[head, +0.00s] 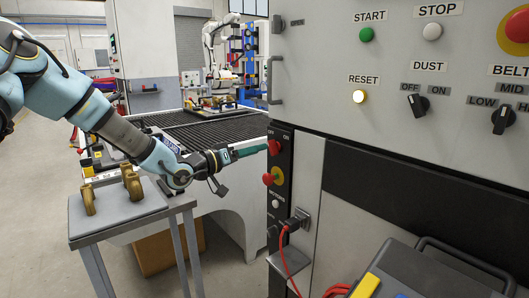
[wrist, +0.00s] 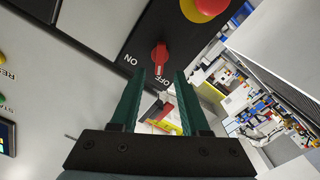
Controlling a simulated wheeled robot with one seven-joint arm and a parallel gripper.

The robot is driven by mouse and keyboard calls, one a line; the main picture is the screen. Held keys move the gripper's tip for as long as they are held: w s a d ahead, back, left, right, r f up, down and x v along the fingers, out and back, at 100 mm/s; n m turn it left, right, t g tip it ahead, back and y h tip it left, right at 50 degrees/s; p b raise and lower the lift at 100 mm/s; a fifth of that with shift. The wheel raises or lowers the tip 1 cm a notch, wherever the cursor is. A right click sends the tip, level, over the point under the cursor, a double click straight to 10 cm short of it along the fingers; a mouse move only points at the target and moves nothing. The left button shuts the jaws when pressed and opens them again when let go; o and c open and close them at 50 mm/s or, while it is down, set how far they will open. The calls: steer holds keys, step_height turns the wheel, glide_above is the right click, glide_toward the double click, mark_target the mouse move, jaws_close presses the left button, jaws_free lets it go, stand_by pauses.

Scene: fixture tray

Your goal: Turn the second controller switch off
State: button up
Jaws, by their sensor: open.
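A red rotary switch (wrist: 159,54) sits on a black panel (wrist: 130,42) in the wrist view, with ON and OFF labels beside it. Its narrow handle lies with the pale-marked end toward OFF. The switch also shows in the head view (head: 274,146), high on the black strip. My gripper (wrist: 159,76) has its two green fingers apart and empty. The switch lies between and just beyond the fingertips in the wrist view. In the head view my gripper (head: 251,150) reaches from the left, its tips close to the switch. Contact cannot be told.
A red emergency button on yellow (head: 273,176) sits below the switch. A plugged red cable (head: 287,252) hangs lower. The grey cabinet (head: 310,60) carries DUST (head: 417,104) and BELT (head: 502,118) knobs. A side table (head: 115,207) with brown parts stands below my arm.

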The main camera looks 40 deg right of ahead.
steer(key=a+b, duration=0.1)
steer(key=a, duration=0.4)
steer(key=shift+w+a, duration=0.15)
steer(key=shift+a, duration=0.25)
steer(key=shift+f, duration=0.1)
